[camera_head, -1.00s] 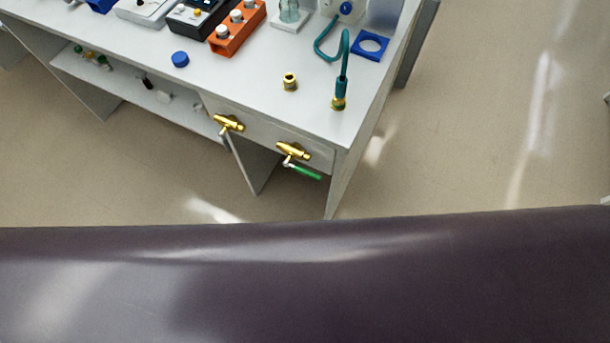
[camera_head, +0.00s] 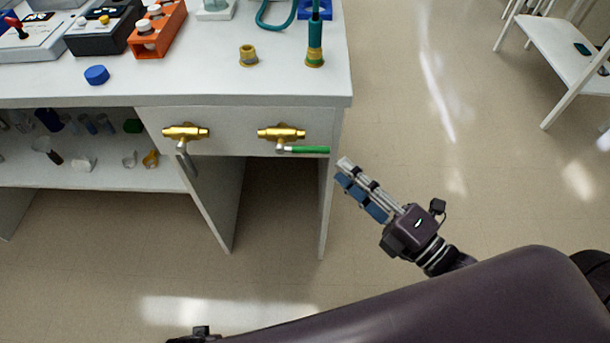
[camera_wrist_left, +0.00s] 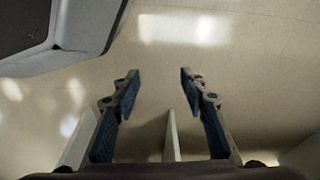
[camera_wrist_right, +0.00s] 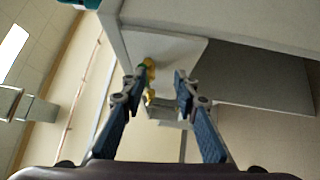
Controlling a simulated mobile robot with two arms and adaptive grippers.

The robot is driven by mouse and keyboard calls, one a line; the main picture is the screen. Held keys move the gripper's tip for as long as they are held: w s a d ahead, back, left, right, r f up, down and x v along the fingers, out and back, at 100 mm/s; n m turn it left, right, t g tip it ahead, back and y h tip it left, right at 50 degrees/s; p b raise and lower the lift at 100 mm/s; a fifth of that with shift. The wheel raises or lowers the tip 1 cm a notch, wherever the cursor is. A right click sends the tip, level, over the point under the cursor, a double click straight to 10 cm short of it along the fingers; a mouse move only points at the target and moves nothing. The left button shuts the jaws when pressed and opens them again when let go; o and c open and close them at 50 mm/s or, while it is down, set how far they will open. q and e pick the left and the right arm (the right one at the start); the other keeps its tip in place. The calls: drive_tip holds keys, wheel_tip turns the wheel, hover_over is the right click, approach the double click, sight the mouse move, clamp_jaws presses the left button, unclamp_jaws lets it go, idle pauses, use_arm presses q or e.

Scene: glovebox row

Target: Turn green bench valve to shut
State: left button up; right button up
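The green bench valve has a brass body (camera_head: 281,133) on the bench's front panel. Its green handle (camera_head: 308,150) lies level, pointing right, along the body. In the right wrist view the green handle (camera_wrist_right: 141,76) and brass show beyond the fingertips, near the left finger. My right gripper (camera_head: 346,172) is right of and a little below the handle's end, apart from it. Its fingers are spread and empty in the right wrist view (camera_wrist_right: 154,80). My left gripper (camera_wrist_left: 159,75) is open and empty over the floor in the left wrist view.
A second brass valve (camera_head: 186,132) with a grey handle pointing down is to the left.

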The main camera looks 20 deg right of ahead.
sight(315, 147)
drive_tip(key=a+r+n+y, duration=0.1)
drive_tip(key=a+r, duration=0.1)
drive_tip(key=shift+r, duration=0.3)
drive_tip(key=shift+x, duration=3.25)
drive_tip(key=shift+f, duration=0.15)
clamp_jaws()
